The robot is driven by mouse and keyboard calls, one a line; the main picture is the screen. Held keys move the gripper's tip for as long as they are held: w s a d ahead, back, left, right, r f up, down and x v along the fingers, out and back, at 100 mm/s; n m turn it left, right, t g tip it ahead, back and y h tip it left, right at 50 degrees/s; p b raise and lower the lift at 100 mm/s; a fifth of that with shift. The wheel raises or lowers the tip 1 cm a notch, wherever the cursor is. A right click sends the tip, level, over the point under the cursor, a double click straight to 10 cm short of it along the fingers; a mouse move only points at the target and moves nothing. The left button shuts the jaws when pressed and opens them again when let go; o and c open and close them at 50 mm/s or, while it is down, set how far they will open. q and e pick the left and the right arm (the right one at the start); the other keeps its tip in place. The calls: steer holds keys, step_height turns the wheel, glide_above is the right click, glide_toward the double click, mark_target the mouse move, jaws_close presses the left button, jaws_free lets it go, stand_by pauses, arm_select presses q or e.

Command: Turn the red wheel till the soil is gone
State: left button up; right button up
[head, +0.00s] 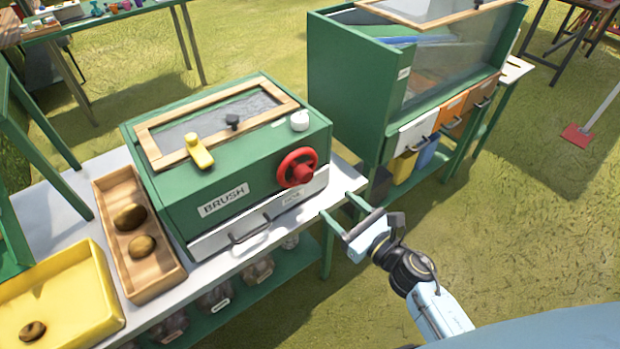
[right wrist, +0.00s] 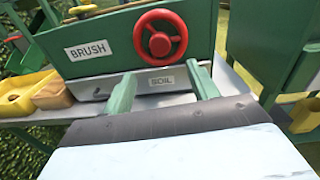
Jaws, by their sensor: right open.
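The red wheel (head: 298,167) is mounted on the front right of the green box (head: 225,168) labelled BRUSH. It also shows in the right wrist view (right wrist: 160,35), above the gripper fingers. A drawer (head: 250,227) with a handle and a SOIL label sits under the wheel. My right gripper (head: 335,206) is open and empty, in front of and below the wheel, apart from it. Its two green fingers (right wrist: 163,85) point at the box front around the SOIL label in the right wrist view. My left gripper is not in view.
A wooden tray (head: 163,275) with brown round items and a yellow tray (head: 90,290) stand left on the table. A yellow lever (head: 199,150) and white knob (head: 300,120) are on the box top. A larger green cabinet (head: 350,85) stands behind right.

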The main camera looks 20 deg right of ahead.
mark_target(308, 179)
steer(key=x, duration=1.1)
steer(key=shift+d, duration=0.1)
steer(key=shift+c, duration=0.5)
steer(key=c, duration=0.9)
